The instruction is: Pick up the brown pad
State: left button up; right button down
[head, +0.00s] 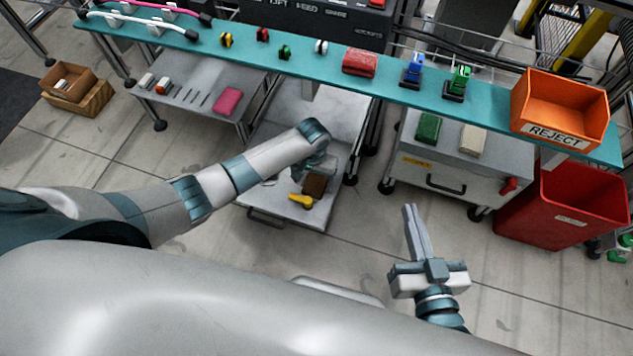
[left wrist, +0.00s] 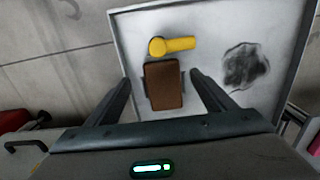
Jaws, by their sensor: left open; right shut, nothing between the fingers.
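The brown pad (head: 315,185) lies on a low light-grey cart top (head: 268,200), next to a yellow handled part (head: 300,201). My left gripper (head: 322,165) is over the cart, just behind the pad in the head view; my arm hides part of it. In the left wrist view, the brown pad (left wrist: 163,84) sits between the tips of my open left fingers (left wrist: 160,82), with a gap visible on the right side. Whether the fingers are down at its height I cannot tell. My right gripper (head: 410,207) is shut and empty over the floor, right of the cart.
The yellow part (left wrist: 172,45) lies close beyond the pad, and a dark smudge (left wrist: 245,66) marks the cart top. A teal shelf (head: 300,70) crosses behind. A grey cabinet (head: 450,170), orange reject bin (head: 560,108) and red bin (head: 565,205) stand at right.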

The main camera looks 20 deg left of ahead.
aim_at(312, 191)
pick_arm(q)
jog(key=shift+f, duration=0.1)
jog(key=shift+f, duration=0.15)
jog(key=f+b, duration=0.1)
jog(key=f, duration=0.1)
jog(key=f+b, duration=0.1)
jog(key=f, duration=0.1)
jog(key=shift+s+a+f, duration=0.2)
jog(key=shift+f, duration=0.1)
pick_arm(e)
notch_tip(312, 191, up, 8)
jog(key=a+t+y, duration=0.1)
jog(key=t, duration=0.3)
jog(key=shift+s+a+t+y, duration=0.15)
jog(key=shift+s+t+y, duration=0.15)
jog(key=shift+s+y, duration=0.15)
jog(key=shift+f, duration=0.1)
pick_arm(q)
jog(key=c, duration=1.2)
